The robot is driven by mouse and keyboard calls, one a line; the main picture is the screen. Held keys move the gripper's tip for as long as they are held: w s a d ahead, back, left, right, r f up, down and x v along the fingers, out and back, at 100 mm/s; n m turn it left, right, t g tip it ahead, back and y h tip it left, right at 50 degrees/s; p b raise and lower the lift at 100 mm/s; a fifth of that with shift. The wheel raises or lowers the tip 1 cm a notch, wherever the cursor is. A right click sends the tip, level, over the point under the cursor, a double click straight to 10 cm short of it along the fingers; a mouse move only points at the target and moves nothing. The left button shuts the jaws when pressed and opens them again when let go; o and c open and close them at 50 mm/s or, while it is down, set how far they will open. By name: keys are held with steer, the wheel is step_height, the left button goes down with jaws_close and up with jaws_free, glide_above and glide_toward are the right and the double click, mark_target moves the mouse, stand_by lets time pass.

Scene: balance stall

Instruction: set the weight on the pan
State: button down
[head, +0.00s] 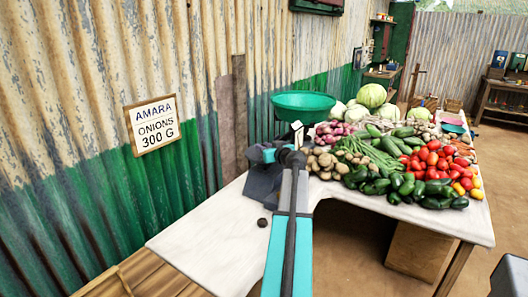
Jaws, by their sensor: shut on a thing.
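My arm reaches over the white table, and its wrist end with my gripper (262,155) is at the table's back edge. The fingers are hard to make out behind the wrist. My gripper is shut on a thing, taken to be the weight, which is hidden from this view. A dark grey angular shape (263,186) shows beside and below the wrist; I cannot tell what it is. A wide green pan (303,101) stands behind and above the wrist. A small dark round piece (262,223) lies on the bare table in front.
A sign (153,125) on the corrugated wall reads "AMARA ONIONS 300 G". Heaped vegetables (400,165) cover the right part of the white table (210,250); onions (333,132) and potatoes (322,163) lie close to my wrist. The front left of the table is mostly bare.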

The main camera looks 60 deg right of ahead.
steer(key=shift+w+d+f, duration=0.1)
steer(key=shift+w+d, duration=0.45)
steer(key=shift+d, duration=0.2)
steer(key=shift+w+d+f, duration=0.1)
steer(key=shift+w+d, duration=0.4)
steer(key=shift+d, duration=0.25)
steer(key=shift+f+p, duration=0.1)
steer(key=shift+p, duration=0.2)
steer(key=shift+f+p, duration=0.35)
steer(key=shift+f, duration=1.3)
steer(key=shift+f, duration=0.15)
steer(key=c, duration=1.4)
jaws_free()
steer(key=shift+c, duration=0.2)
steer(key=shift+r, duration=0.25)
steer(key=shift+s+a, duration=0.25)
steer(key=shift+s, duration=0.15)
steer(key=b+v, duration=0.2)
steer(key=v, duration=0.9)
steer(key=shift+s, duration=0.15)
